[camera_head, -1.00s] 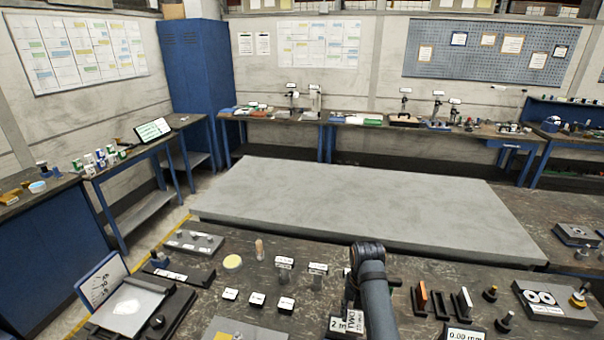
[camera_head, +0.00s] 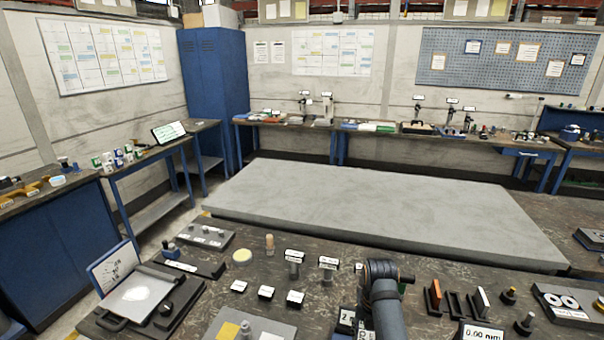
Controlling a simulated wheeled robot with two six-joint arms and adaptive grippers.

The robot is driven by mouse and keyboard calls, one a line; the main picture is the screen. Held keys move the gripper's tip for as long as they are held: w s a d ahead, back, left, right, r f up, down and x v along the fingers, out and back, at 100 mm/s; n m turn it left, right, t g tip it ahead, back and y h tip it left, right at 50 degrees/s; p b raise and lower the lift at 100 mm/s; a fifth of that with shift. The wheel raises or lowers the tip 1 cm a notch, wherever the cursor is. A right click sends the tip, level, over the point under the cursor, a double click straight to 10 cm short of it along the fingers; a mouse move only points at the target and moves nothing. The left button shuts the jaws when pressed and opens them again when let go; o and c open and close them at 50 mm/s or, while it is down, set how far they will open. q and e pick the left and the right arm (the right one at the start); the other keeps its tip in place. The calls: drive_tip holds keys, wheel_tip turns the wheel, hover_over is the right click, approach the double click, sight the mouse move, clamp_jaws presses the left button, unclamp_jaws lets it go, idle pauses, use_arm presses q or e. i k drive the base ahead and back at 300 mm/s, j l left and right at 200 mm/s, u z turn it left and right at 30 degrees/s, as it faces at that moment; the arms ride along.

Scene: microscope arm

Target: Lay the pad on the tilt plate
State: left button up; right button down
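A grey plate (camera_head: 118,305) with a whitish round patch (camera_head: 138,294) lies at the lower left of the head view. A card with angle markings (camera_head: 114,266) stands behind it, so it looks like the tilt plate. I cannot tell for certain which item is the pad. One of my arms rises at the bottom centre right. Neither gripper's fingers show.
Small labelled blocks (camera_head: 267,292) and two labelled posts (camera_head: 327,268) stand in the bench's middle. Upright slotted pieces (camera_head: 458,302), dark knobs (camera_head: 525,324) and a 0.00 mm display (camera_head: 481,335) are at right. A large bare grey slab (camera_head: 380,205) lies behind.

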sight(148, 282)
drive_tip(key=u, duration=1.05)
